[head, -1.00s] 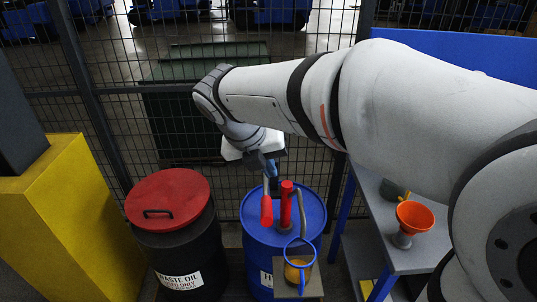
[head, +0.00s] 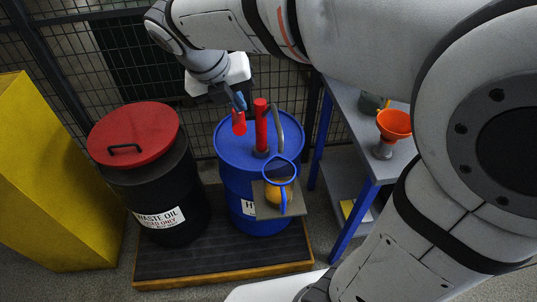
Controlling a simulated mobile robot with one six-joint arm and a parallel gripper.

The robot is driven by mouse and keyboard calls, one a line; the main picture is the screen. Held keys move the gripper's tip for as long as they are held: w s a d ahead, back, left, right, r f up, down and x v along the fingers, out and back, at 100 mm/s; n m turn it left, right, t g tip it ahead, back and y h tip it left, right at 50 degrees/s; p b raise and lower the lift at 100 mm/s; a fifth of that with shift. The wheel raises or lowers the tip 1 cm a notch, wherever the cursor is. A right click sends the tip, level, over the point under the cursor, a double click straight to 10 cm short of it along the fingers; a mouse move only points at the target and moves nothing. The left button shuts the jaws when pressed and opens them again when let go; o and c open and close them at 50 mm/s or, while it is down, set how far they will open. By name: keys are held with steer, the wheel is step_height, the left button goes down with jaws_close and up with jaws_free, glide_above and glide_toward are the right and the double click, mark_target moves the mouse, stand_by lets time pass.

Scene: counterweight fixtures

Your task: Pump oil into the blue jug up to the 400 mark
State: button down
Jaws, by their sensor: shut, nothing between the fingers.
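The blue jug (head: 280,171) stands upright on a small grey platform (head: 295,207) at the front of the blue drum (head: 228,150). Amber oil (head: 279,194) shows in its lower part; the scale marks are too small to read. A red pump body (head: 262,130) with a grey curved spout pipe (head: 279,128) rises from the drum's lid, the pipe coming down behind the jug. The red pump handle grip (head: 239,124) hangs left of the body. My gripper (head: 239,102) is shut and empty right at the handle's top end; I cannot tell whether they touch.
A black waste oil drum (head: 165,190) with a red lid (head: 133,135) stands left on the same dark pallet (head: 190,264). A grey bench (head: 350,125) at right holds an orange funnel (head: 394,124). A yellow block (head: 55,190) stands far left; mesh fencing is behind.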

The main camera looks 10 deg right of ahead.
steer(key=shift+f, duration=0.1)
step_height(320, 180, down, 12)
steer(key=f+b, duration=0.1)
steer(key=b, duration=0.5)
step_height(320, 180, up, 14)
steer(key=p, duration=1.3)
steer(key=shift+f+p, duration=0.25)
steer(key=shift+p, duration=0.05)
steer(key=shift+f, duration=0.25)
steer(key=shift+f+b, duration=2.75)
steer(key=shift+f, duration=1.95)
step_height(320, 180, up, 10)
steer(key=p, duration=1)
steer(key=shift+f+p, duration=0.1)
steer(key=shift+p, duration=0.2)
steer(key=shift+f, duration=0.15)
